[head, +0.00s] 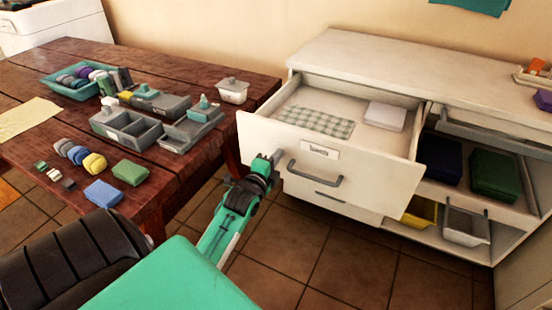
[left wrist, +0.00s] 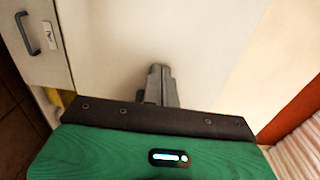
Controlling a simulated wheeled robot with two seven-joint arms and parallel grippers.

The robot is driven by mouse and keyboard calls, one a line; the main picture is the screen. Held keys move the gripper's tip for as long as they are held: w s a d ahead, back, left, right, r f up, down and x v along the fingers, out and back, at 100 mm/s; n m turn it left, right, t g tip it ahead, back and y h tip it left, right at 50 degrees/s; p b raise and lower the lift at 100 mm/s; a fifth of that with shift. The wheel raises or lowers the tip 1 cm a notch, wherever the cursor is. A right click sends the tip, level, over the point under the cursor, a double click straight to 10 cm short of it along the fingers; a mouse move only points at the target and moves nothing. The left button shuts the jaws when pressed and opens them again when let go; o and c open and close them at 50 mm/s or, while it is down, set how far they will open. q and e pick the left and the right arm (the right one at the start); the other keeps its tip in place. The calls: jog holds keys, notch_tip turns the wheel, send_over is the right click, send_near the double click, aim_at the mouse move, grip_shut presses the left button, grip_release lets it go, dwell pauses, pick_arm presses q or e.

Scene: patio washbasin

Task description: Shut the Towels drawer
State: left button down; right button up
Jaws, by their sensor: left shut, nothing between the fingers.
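The Towels drawer (head: 262,135) stands pulled out from the white cabinet, with its label (head: 320,151) and grey bar handle (head: 315,174) on its front. A checked cloth (head: 315,121) and a pale folded cloth (head: 384,116) lie inside. My left gripper (head: 276,158) is shut and empty, its tip at the drawer front left of the handle; I cannot tell whether it touches. In the left wrist view, the shut fingers (left wrist: 160,72) are against a plain white surface, with a grey handle (left wrist: 27,33) at upper left. My right gripper is not in view.
A wooden table (head: 160,60) stands left of the drawer, carrying a grey organizer (head: 125,130), a teal tray (head: 62,92) and several small items. The cabinet's right side holds folded cloths (head: 494,175) and bins (head: 466,228). Tiled floor (head: 290,250) below the drawer is clear.

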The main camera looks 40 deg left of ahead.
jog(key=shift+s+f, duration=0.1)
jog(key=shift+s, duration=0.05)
pick_arm(q)
jog(key=shift+w, duration=0.1)
jog(key=p+x, duration=0.1)
jog(key=x, duration=0.8)
jog(key=shift+a, duration=0.1)
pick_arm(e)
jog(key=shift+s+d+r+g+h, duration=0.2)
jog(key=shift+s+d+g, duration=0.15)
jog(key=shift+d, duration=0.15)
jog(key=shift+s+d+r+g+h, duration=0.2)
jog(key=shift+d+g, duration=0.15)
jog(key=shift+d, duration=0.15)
